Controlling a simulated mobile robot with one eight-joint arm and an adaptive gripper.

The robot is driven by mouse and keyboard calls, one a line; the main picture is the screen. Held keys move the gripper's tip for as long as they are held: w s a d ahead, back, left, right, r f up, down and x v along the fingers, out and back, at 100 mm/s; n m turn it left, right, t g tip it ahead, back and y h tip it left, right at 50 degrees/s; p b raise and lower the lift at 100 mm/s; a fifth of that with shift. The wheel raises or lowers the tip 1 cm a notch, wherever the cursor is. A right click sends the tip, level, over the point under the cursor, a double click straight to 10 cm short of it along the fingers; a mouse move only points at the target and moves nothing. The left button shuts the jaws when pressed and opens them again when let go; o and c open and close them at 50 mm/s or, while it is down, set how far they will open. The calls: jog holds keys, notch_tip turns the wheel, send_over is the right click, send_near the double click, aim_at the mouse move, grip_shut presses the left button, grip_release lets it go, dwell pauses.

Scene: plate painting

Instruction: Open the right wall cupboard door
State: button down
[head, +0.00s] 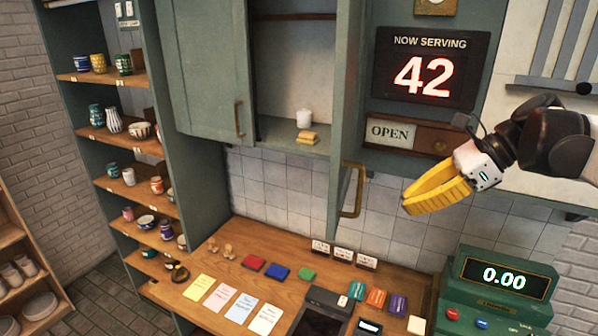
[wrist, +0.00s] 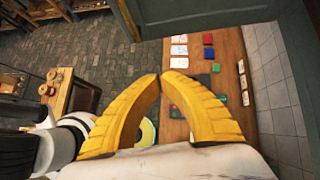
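The right wall cupboard door (head: 346,110) stands swung outward, seen nearly edge-on in the head view. Its brass handle (head: 359,190) is near the bottom. The cupboard's opening shows to the left of the door, with a white jar (head: 304,118) and a small yellow stack (head: 307,137) on its shelf. The left door (head: 205,70) is closed. My gripper (head: 407,206) is to the right of the open door, apart from the handle in the picture. In the wrist view its yellow fingertips (wrist: 161,77) meet with nothing seen between them.
Open shelves (head: 115,143) with pottery stand left. The number display (head: 424,68) and OPEN sign (head: 392,133) are on the wall near my arm. A dark green panel (wrist: 205,12) crosses the wrist view's top.

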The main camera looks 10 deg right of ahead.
jog(key=w+a+r+p+x, duration=0.1)
jog(key=a+r+p+x, duration=0.1)
jog(key=x, duration=1)
jog(key=shift+a, duration=0.15)
